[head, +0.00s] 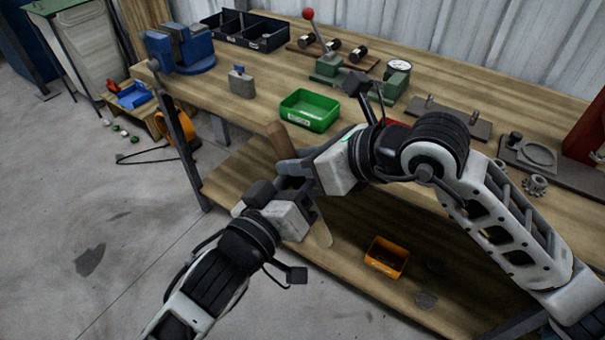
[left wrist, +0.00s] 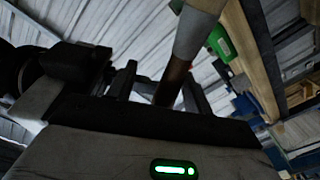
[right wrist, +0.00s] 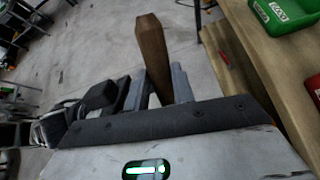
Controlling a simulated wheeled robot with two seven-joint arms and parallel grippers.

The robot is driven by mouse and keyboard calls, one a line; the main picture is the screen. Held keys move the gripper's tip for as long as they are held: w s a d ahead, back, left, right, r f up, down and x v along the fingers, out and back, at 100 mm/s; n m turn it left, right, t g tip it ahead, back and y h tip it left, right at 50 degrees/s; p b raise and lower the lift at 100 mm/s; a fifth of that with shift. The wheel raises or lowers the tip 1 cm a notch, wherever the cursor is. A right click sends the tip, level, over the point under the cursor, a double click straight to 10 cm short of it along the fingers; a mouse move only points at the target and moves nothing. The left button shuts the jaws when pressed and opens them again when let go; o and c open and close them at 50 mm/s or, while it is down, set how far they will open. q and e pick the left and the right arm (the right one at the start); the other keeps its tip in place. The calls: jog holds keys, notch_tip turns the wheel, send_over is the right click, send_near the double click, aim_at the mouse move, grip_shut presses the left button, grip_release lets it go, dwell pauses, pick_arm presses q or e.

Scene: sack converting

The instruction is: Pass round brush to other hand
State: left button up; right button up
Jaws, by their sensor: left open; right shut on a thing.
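The round brush has a brown wooden handle (head: 278,138) that stands up past my grippers in the head view. A pale part (head: 321,234) shows below them. My right gripper (head: 292,166) is shut on the brush; the handle sticks out beyond its fingers (right wrist: 155,92) in the right wrist view. My left gripper (head: 284,184) is open, close beside the right one. In the left wrist view the brown part (left wrist: 172,84) lies between its spread fingers (left wrist: 160,92), with the pale part (left wrist: 198,35) beyond. The exact contact points are hidden.
The workbench (head: 400,110) holds a green bin (head: 310,111), a blue vise (head: 180,50), a lever press (head: 325,65) and a dial gauge (head: 398,66). An orange bin (head: 386,257) sits on the lower shelf (head: 350,285). The floor at left is mostly clear.

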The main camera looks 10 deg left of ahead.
pick_arm(q)
jog(key=c, duration=1.1)
jog(key=shift+s+d+r, duration=0.1)
jog(key=shift+r, duration=0.05)
pick_arm(e)
jog(key=o, duration=1.1)
